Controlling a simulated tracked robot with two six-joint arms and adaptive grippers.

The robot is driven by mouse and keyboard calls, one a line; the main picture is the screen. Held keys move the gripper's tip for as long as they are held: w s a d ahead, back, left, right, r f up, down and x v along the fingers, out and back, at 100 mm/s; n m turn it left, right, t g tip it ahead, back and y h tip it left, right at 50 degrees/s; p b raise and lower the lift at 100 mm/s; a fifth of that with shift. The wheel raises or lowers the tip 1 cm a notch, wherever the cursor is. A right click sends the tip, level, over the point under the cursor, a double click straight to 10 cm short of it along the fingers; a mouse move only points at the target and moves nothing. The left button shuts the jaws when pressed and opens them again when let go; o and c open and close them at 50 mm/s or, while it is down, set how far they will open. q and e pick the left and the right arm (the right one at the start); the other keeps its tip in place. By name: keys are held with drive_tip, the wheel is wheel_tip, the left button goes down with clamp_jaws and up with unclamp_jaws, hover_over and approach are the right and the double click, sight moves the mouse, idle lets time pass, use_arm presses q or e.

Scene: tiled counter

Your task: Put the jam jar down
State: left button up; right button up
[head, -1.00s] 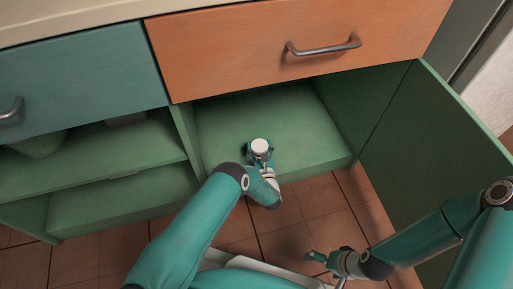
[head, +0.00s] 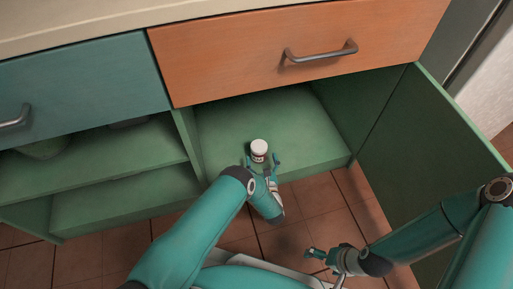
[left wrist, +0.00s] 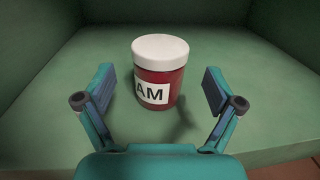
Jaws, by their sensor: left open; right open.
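The jam jar (head: 259,151) stands upright on the green cabinet shelf (head: 225,128), near its front. It has a white lid, a dark red body and a white label; the left wrist view shows the jar (left wrist: 160,78) with "AM" readable on the label. My left gripper (head: 263,160) is open just in front of the jar, and in the left wrist view its fingers (left wrist: 160,92) are spread to either side with clear gaps to the jar. My right gripper (head: 312,253) is open and empty, low over the floor, away from the cabinet.
An orange drawer (head: 300,50) is closed above the compartment. A green door (head: 430,160) stands open at the right. The shelf behind the jar is clear.

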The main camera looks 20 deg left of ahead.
use_arm(q)
drive_tip(key=p+v, duration=0.1)
drive_tip(key=v, duration=0.5)
drive_tip(key=shift+s, duration=0.25)
drive_tip(key=shift+d, duration=0.1)
drive_tip(key=shift+p, duration=0.35)
